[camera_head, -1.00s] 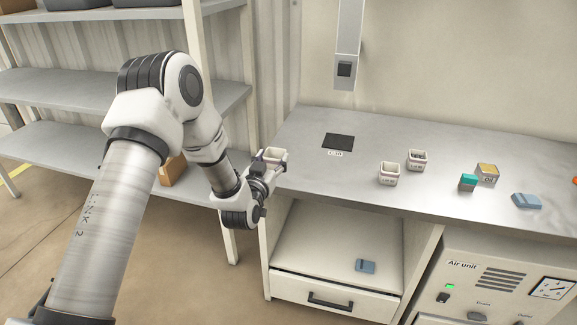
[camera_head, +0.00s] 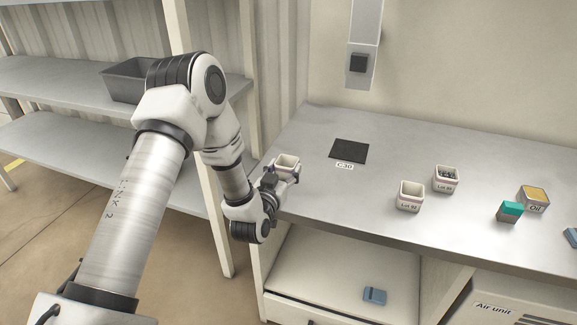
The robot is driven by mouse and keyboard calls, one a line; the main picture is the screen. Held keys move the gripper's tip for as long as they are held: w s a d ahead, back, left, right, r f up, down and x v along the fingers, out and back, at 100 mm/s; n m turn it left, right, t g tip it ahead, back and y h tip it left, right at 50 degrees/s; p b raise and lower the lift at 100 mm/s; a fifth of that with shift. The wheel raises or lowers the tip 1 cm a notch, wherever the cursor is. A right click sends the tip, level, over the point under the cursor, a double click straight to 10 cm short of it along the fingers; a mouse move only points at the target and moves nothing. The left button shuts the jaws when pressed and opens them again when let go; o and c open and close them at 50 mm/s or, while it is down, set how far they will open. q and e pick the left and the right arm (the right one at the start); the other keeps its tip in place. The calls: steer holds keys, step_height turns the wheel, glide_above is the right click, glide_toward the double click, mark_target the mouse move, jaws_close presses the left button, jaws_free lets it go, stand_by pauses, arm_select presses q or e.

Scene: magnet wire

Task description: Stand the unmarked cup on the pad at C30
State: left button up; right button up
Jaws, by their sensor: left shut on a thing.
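A small white square cup (camera_head: 287,162) is held in my left gripper (camera_head: 284,176) near the left edge of the bench. The gripper is shut on it and the cup looks upright; I see no marking on the part that shows. The dark square pad (camera_head: 349,151) lies on the bench to the right of the gripper and farther back, with a C-30 label (camera_head: 344,166) at its front edge. The pad is bare. My right gripper is not in view.
Two lettered white cups, a near one (camera_head: 410,196) and a far one (camera_head: 446,179), stand right of the pad. A teal-topped block (camera_head: 510,212) and an Oil container (camera_head: 535,198) stand farther right. A grey post (camera_head: 363,45) hangs behind the pad. The bench (camera_head: 330,205) between is clear.

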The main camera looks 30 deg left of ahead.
arm_select(q)
steer(key=shift+s+d+r, duration=0.1)
steer(key=shift+s+r, duration=0.2)
steer(key=shift+r, duration=0.15)
steer(key=shift+s, duration=0.15)
steer(key=shift+w+f+b, duration=0.25)
steer(key=shift+f+b, duration=0.1)
steer(key=shift+f, duration=0.2)
steer(key=o, duration=0.9)
steer(key=shift+o, duration=1)
steer(key=shift+s+r, duration=0.1)
steer(key=shift+r, duration=0.05)
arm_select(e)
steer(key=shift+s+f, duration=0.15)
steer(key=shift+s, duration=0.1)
